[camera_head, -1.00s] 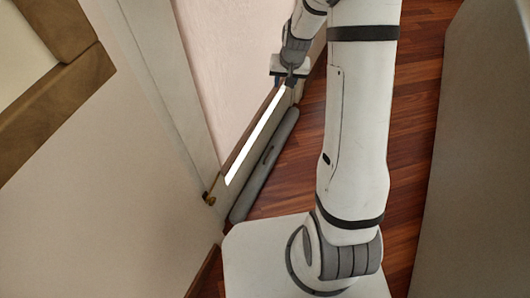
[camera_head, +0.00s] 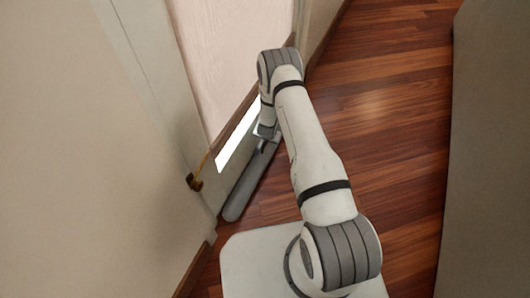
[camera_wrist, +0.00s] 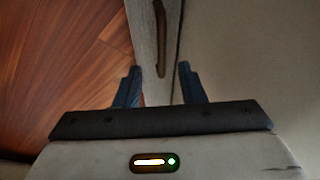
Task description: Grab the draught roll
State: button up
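The draught roll (camera_head: 240,192) is a long grey roll lying on the floor along the foot of the door. In the wrist view it is a grey strip (camera_wrist: 143,30) with a dark handle-like strap (camera_wrist: 160,35) along it. My gripper (camera_wrist: 160,69) is open, its two dark fingers apart on either side of the strap's line. No contact with the strap can be made out. In the head view my gripper (camera_head: 265,132) is low over the roll's far part, mostly hidden by my arm, and the roll's far end is hidden too.
The pale door (camera_head: 225,50) stands at the left, with a bright gap (camera_head: 238,138) near its foot and a brass-coloured fitting (camera_head: 195,183) on the frame. A grey panel (camera_head: 490,150) bounds the right. The wood floor (camera_head: 390,120) between is clear.

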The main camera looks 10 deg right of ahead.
aim_at(267, 146)
jog(key=b+x, duration=0.3)
jog(key=x, duration=0.4)
jog(key=shift+w+r, duration=0.1)
jog(key=shift+c, duration=0.4)
jog(key=shift+a, duration=0.1)
grip_shut()
jog(key=shift+r, duration=0.1)
dwell(0.6)
